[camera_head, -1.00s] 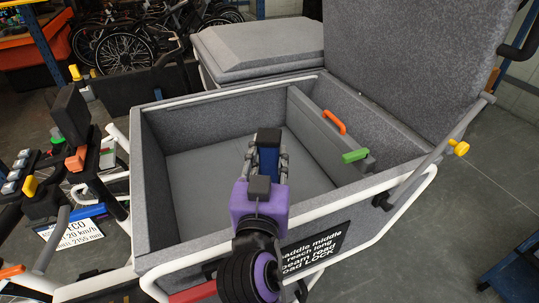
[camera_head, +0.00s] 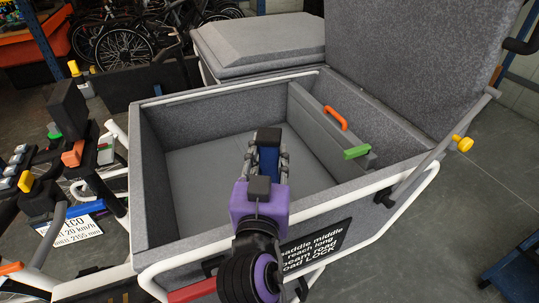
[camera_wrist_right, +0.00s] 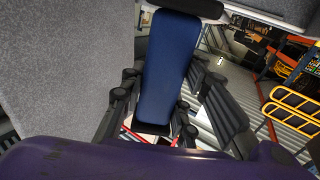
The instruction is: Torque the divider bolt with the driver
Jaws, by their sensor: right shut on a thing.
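My right gripper (camera_head: 267,165) is shut on a blue tool with dark ends, which I take to be the driver (camera_head: 268,158). It is held over the open grey cargo box (camera_head: 157,182). In the right wrist view the driver's blue body (camera_wrist_right: 172,68) sits between the dark fingers (camera_wrist_right: 170,110). The grey divider (camera_head: 315,127) stands in the right part of the box, with an orange handle (camera_head: 336,118) and a green piece (camera_head: 357,152) on it. The gripper is left of the divider and apart from it. I cannot make out the bolt. My left gripper is out of view.
The raised grey lid (camera_head: 425,60) stands behind the box at right. A white tube frame (camera_head: 415,205) runs around it. Handlebars with a dark display (camera_head: 67,108) are at left. A closed grey box (camera_head: 258,45) stands behind.

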